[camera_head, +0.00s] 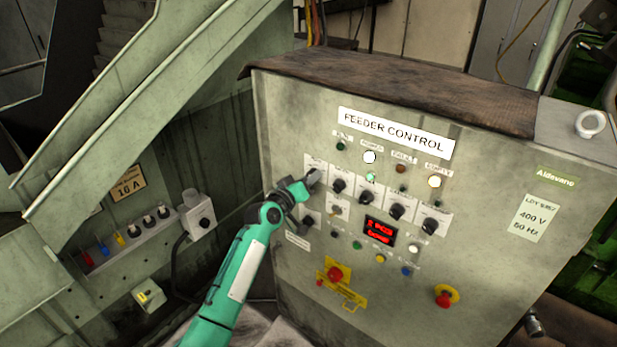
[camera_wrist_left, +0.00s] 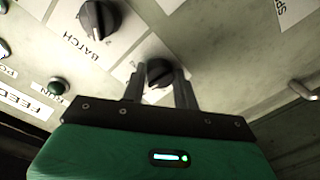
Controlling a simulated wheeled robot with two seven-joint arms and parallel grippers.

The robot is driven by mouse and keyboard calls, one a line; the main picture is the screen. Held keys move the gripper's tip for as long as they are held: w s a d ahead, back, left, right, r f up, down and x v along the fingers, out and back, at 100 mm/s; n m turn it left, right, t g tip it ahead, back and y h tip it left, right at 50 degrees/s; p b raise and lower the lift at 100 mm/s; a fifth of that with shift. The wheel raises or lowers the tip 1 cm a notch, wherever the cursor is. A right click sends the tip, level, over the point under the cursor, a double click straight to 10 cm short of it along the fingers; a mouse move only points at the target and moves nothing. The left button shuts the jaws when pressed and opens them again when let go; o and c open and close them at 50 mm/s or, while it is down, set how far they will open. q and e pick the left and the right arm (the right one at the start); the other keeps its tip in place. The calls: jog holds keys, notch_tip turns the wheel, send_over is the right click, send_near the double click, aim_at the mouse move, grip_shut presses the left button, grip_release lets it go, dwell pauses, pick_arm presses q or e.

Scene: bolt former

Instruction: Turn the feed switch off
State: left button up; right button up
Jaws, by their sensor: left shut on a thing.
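The feeder control panel (camera_head: 285,120) faces me, with a row of black rotary switches on white plates. My left gripper (camera_head: 309,182) reaches the leftmost switch of the upper row, and its fingers hide most of that switch in the head view. In the left wrist view, my left gripper (camera_wrist_left: 159,80) has its two fingers on either side of this black rotary switch (camera_wrist_left: 159,72), shut on it. I cannot read its label or tell its setting. A neighbouring switch (camera_wrist_left: 98,20) is marked BATCH. My right gripper is out of view.
More rotary switches, such as one knob (camera_head: 338,186), sit close to the right. A lit red display (camera_head: 380,231) is below them. Red stop buttons (camera_head: 335,273) (camera_head: 444,299) are lower down. A green sloping beam (camera_head: 130,110) stands left of the panel.

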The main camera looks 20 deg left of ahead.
pick_arm(q)
jog(key=shift+n, duration=0.5)
jog(key=o, duration=1)
jog(key=shift+s, duration=0.1)
jog(key=shift+b+v, duration=1.4)
jog(key=shift+v, duration=5.45)
jog(key=shift+a, duration=0.1)
